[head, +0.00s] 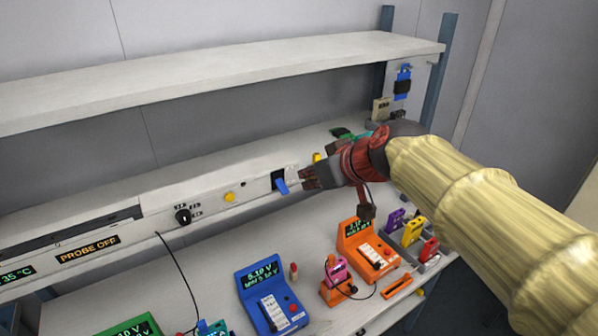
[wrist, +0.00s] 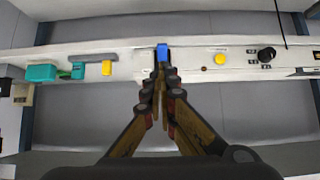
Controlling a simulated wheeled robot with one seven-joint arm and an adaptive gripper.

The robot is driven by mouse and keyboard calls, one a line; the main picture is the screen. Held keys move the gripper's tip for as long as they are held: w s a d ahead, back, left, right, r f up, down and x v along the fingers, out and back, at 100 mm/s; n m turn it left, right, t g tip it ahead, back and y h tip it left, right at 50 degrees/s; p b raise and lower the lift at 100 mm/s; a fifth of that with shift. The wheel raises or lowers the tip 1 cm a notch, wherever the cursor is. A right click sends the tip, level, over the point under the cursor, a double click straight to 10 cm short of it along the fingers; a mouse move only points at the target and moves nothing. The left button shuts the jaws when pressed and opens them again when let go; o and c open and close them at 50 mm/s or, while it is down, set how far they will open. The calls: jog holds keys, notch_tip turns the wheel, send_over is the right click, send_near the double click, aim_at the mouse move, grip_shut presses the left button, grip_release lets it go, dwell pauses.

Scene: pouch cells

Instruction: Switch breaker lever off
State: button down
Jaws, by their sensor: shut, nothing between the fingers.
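The blue breaker lever (head: 281,183) sticks out from a black plate on the pale front rail and points down. In the wrist view the blue lever (wrist: 162,52) is just beyond the fingertips. My gripper (head: 309,179) is shut and empty, just right of the lever in the head view. In the wrist view its fingertips (wrist: 165,78) come together close to the lever. I cannot tell whether they touch it. The fingers hide part of the lever's plate in the wrist view.
A yellow button (head: 229,197) and a black knob (head: 184,216) sit left of the lever on the rail. Below are a blue meter (head: 268,290), an orange meter (head: 365,245) and a grey holder of coloured cells. A long shelf (head: 220,75) runs above.

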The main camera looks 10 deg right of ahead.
jog(key=shift+s+d+r, duration=0.15)
jog(key=shift+s, duration=0.3)
jog(key=shift+s+d+r, duration=0.1)
jog(key=shift+s+d, duration=0.05)
jog(key=shift+s, duration=0.25)
jog(key=s+d+f+m+g+h, duration=0.1)
jog(key=s+f+g, duration=0.1)
jog(key=s+f, duration=0.5)
jog(key=s+d+f+m+g+h, duration=0.1)
jog(key=s+f+m+g+h, duration=0.1)
jog(key=s+f, duration=0.5)
jog(key=s, duration=0.6)
jog(key=shift+s+d+m, duration=0.2)
jog(key=shift+s+m, duration=0.1)
jog(key=shift+s, duration=0.05)
